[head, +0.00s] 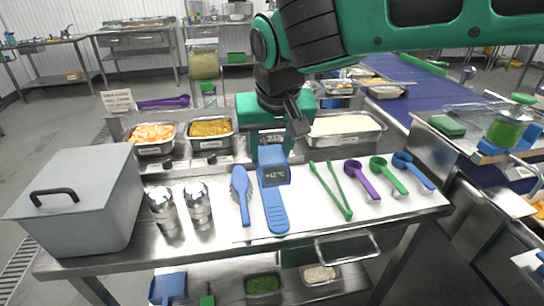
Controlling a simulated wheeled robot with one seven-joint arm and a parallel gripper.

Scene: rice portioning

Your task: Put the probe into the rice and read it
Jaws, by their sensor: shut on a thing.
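The blue probe thermometer (274,176) has a dark display that seems to read about +4.2 °C, though the digits are tiny. My gripper (270,152) is shut on its top, near the middle of the counter. The probe's tip is not visible. A ribbed blue handle (277,219) shows directly below the display; I cannot tell whether it belongs to the probe or lies behind it. A steel pan of white food that looks like rice (345,126) sits behind and to the right of my gripper, apart from the probe.
A grey lidded box (84,200) and two steel shakers (198,206) stand left. A blue brush-like tool (241,194) lies beside the probe. Green tongs (332,192) and purple, green and blue scoops (412,170) lie right. Two food pans (210,131) sit at the back left.

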